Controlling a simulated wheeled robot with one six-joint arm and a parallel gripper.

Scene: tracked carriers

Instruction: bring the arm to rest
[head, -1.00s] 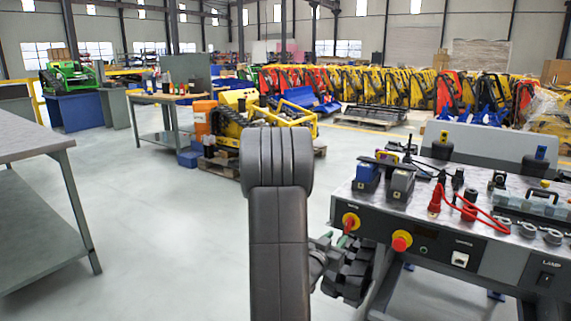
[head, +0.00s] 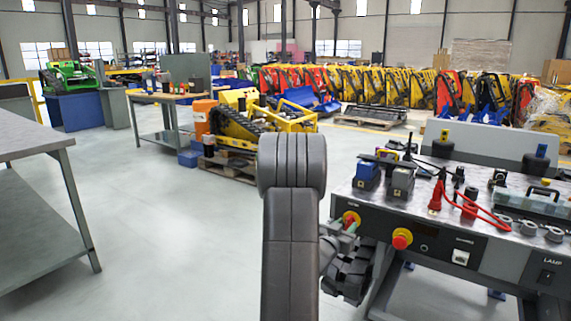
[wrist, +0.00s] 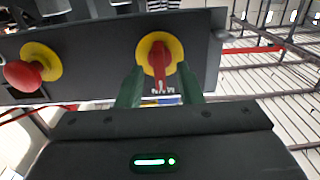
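My gripper (wrist: 160,84) shows in the wrist view with its two green fingers spread apart. Between and just beyond the fingertips is a red rotary switch (wrist: 158,58) on a yellow round plate, its handle pointing down in that view. I see no finger closed on the handle; whether one touches it I cannot tell. In the head view the switch (head: 351,218) is on the left end of the bench's front panel. My gripper is close in front of it there, partly hidden behind my arm.
A red mushroom button on yellow (head: 402,239) sits right of the switch on the same panel. The bench top (head: 470,222) carries battery packs, red leads and a clear case. A grey table (head: 28,137) stands at the left. The floor between is clear.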

